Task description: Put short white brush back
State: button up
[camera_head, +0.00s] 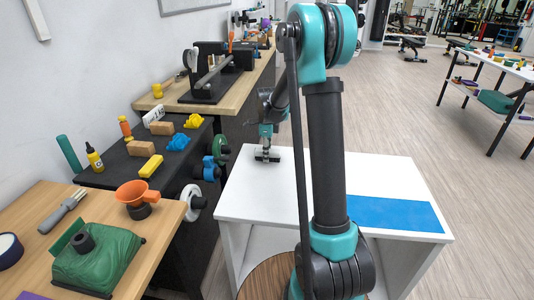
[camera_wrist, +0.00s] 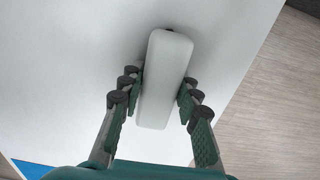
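The short white brush (camera_wrist: 165,80) is a long, rounded white block in the wrist view, with a small dark spot at its far end. My gripper (camera_wrist: 161,88) has its green-padded fingers along both long sides of it, and the pads appear to press against it. In the head view my gripper (camera_head: 267,156) is low over the far left part of the white table (camera_head: 245,198). There the brush is mostly hidden by the gripper. I cannot tell whether the brush touches the tabletop.
A blue mat (camera_head: 395,214) lies on the table's right side. Left, along the wall, stand a wooden bench with an orange funnel (camera_head: 137,192) and a green bag (camera_head: 98,262), a dark shelf with a yellow block (camera_head: 151,166), and a farther bench with a black rack (camera_head: 215,75).

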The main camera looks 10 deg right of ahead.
jog(key=o, duration=0.4)
jog(key=shift+o, duration=0.2)
